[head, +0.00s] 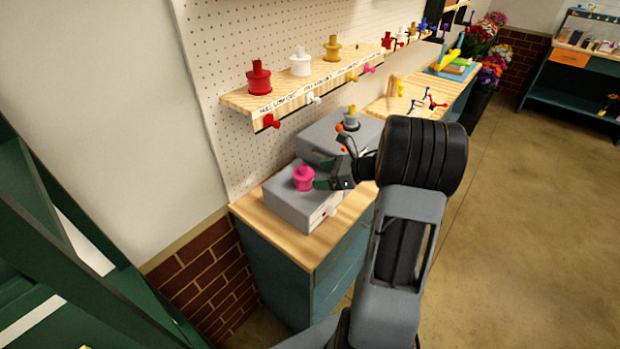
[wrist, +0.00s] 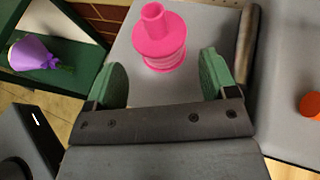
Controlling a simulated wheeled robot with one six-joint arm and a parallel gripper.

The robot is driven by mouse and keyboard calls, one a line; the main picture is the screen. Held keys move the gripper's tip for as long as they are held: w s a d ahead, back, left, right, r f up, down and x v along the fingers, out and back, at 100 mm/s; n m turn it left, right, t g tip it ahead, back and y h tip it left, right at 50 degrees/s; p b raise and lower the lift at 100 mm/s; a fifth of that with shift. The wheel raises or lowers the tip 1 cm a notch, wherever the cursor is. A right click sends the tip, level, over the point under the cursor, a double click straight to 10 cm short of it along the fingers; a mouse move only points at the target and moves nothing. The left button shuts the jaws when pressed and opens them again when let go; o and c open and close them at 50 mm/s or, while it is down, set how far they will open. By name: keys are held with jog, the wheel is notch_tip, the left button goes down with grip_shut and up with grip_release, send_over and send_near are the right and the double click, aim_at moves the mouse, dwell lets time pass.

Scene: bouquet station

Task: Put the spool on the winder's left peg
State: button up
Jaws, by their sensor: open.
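A pink spool (head: 303,178) stands upright on top of the near grey box (head: 312,213) of the winder on the bench. It also shows in the wrist view (wrist: 160,38). Any peg under it is hidden. My gripper (head: 322,180) is open beside the spool, on its right in the head view. In the wrist view my gripper's green fingers (wrist: 163,76) are spread, with the spool just beyond and between their tips, not clamped. A yellow spool (head: 351,117) stands on the farther grey box (head: 325,133).
A wooden shelf (head: 235,100) on the pegboard holds a red spool (head: 259,78), a white spool (head: 300,62) and a yellow one (head: 332,48). Coloured pegs hang below it. An orange knob (wrist: 308,105) is at the right. The floor at right is clear.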

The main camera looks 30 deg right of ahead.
jog(key=shift+b+v, duration=0.4)
jog(key=shift+v, duration=2.3)
jog(key=shift+s+d, duration=0.1)
jog(key=shift+d, duration=0.05)
